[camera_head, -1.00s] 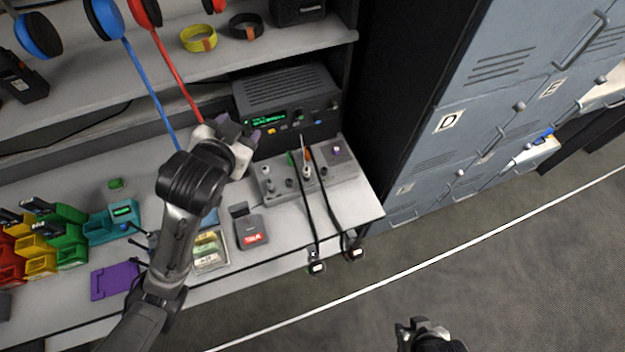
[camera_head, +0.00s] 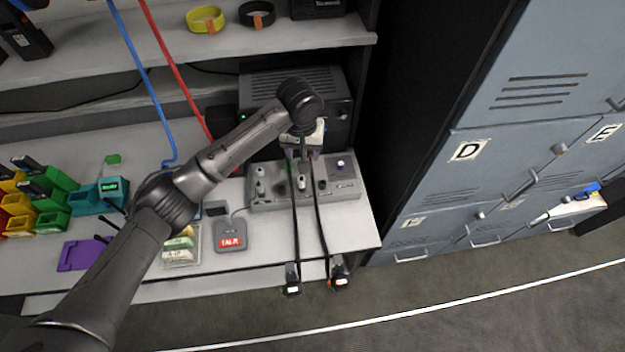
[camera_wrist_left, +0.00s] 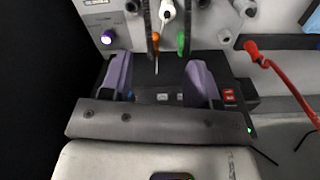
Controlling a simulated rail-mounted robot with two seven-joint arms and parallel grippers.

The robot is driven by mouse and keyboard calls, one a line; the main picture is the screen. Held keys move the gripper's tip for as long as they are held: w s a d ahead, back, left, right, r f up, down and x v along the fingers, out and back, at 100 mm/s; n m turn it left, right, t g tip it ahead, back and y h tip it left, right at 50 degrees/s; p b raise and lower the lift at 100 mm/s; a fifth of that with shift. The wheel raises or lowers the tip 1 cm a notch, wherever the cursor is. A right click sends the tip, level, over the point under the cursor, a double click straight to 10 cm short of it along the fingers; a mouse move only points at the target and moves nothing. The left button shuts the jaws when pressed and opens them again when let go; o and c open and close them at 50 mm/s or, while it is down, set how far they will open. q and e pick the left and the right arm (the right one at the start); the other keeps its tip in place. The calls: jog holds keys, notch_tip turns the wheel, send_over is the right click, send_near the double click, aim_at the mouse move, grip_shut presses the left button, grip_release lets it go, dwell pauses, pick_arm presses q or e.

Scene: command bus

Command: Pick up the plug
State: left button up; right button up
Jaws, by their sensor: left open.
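Two thin plugs sit at the ends of black cables above the grey patch panel (camera_head: 345,188). In the left wrist view, one plug is orange (camera_wrist_left: 155,42) with a thin metal tip and the other is green (camera_wrist_left: 182,42). My left gripper (camera_head: 303,154) is over the back of the panel, in front of the black radio unit. In the left wrist view its purple fingers (camera_wrist_left: 160,78) are open and apart, with nothing held between them. The plugs lie just beyond the fingertips, around the gap. In the head view the gripper partly hides the plug tops.
The black radio unit (camera_head: 257,87) stands behind the panel. Black cable ends (camera_head: 292,282) hang past the bench's front edge. A red-labelled box (camera_head: 230,235) is left of the panel. A red lead (camera_wrist_left: 278,72) shows in the wrist view. Grey lockers (camera_head: 440,190) stand right.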

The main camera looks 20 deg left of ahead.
aim_at(302, 180)
pick_arm(q)
jog(key=f+n, duration=0.1)
jog(key=f, duration=0.3)
jog(key=f+n+b, duration=0.1)
jog(key=f, duration=0.4)
jog(key=f+n, duration=0.1)
jog(key=f, duration=0.4)
jog(key=shift+s+a, duration=0.3)
jog(key=shift+a, duration=0.05)
jog(key=shift+c, duration=0.5)
jog(key=c, duration=0.8)
